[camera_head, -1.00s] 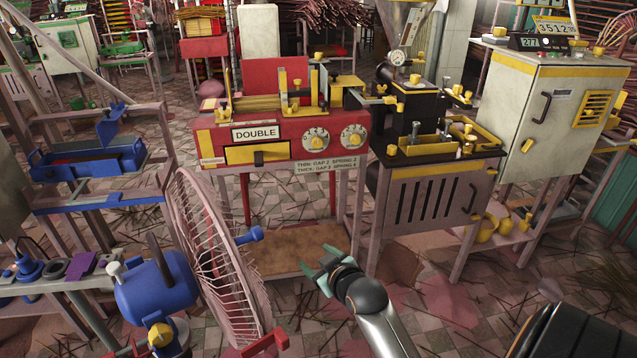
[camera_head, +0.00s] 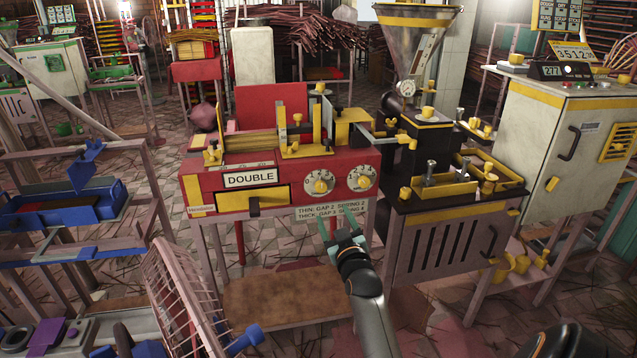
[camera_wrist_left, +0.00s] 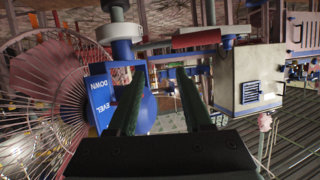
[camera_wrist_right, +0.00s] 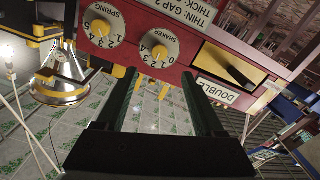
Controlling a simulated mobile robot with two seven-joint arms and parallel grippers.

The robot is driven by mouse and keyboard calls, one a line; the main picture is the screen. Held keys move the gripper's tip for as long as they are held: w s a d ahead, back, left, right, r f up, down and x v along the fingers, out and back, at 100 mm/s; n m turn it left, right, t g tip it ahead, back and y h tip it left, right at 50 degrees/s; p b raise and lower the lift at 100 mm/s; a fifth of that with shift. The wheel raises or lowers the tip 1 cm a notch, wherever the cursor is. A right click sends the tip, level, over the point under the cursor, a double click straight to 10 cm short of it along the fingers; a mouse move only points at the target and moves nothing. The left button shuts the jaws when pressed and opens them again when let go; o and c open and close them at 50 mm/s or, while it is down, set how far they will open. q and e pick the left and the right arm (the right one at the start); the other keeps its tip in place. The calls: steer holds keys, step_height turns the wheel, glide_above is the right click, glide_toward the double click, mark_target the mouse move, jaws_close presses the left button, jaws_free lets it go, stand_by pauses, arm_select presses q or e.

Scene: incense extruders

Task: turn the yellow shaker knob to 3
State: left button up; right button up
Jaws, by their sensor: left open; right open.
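The shaker knob (camera_head: 320,182) is a round cream dial with a yellow grip, the left of two dials on the red machine's front. It also shows in the right wrist view (camera_wrist_right: 158,48), upside down, with "SHAKER" and numbers around it. I cannot tell which number the grip points at. My right gripper (camera_head: 343,232) is open and empty, below and in front of the machine's front panel, apart from the knob. In the right wrist view its fingers (camera_wrist_right: 160,80) stand apart below the shaker dial. My left gripper (camera_wrist_left: 160,82) is open and empty, shown only in its wrist view.
The spring knob (camera_head: 361,178) sits right of the shaker. A wire fan guard (camera_head: 180,305) stands at lower left; a black extruder (camera_head: 440,165) stands right.

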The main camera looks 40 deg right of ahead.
steer(key=b, duration=0.2)
glide_toward(322, 190)
steer(key=x, duration=0.4)
steer(key=shift+w+d, duration=0.1)
steer(key=b+x, duration=0.1)
steer(key=x, duration=0.3)
steer(key=shift+w+d+b, duration=0.15)
steer(key=shift+w+b, duration=0.05)
steer(key=shift+b, duration=0.2)
arm_select(q)
step_height(322, 190, up, 21)
steer(key=d+m+t+h, duration=0.1)
steer(key=m+t+h, duration=0.4)
steer(key=t, duration=0.3)
steer(key=shift+d+r+t+h, duration=0.2)
steer(key=shift+t+h, duration=0.1)
steer(key=shift+h, duration=0.1)
arm_select(e)
steer(key=shift+w+r, duration=0.1)
steer(key=shift+w, duration=0.1)
arm_select(q)
steer(key=shift+s, duration=0.1)
arm_select(e)
jaws_close()
